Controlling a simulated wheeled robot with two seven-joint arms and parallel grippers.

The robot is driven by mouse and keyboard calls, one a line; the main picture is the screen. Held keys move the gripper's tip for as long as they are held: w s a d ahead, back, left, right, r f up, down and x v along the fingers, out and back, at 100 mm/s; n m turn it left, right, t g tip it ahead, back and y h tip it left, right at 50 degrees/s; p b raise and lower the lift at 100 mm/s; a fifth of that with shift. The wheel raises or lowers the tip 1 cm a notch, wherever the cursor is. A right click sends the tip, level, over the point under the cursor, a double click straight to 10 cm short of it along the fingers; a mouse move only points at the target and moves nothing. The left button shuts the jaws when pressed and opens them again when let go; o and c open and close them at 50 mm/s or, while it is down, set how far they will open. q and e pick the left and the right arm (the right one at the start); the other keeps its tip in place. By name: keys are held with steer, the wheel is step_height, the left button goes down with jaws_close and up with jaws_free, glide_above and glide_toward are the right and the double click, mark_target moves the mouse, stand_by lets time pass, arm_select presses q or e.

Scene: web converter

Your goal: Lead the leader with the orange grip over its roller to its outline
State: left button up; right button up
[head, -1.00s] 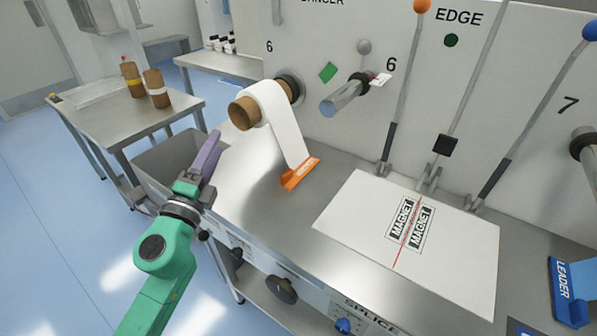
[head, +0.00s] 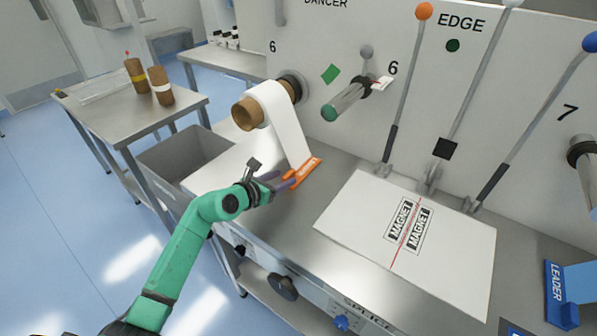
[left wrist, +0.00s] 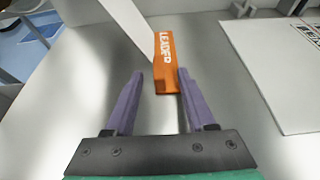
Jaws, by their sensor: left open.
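The leader's orange grip (head: 304,173) lies on the steel table at the end of a white web (head: 286,122) that hangs from a roll on a brown core (head: 248,113). My left gripper (head: 287,182) is open, low over the table, just short of the grip. In the left wrist view the orange grip (left wrist: 165,62) lies ahead, its near end at the fingertips (left wrist: 161,75), nearer the right finger. A roller (head: 347,102) with a green end sticks out of the wall panel right of the roll. My right gripper is not in view.
A white splice plate (head: 345,232) marked MAGNET lies to the right. Several levers (head: 405,85) rise behind it. A blue leader grip (head: 556,292) is at the far right. A grey bin (head: 165,160) stands at the left.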

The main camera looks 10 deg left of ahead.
arm_select(q)
steer(key=x, duration=0.3)
jaws_close()
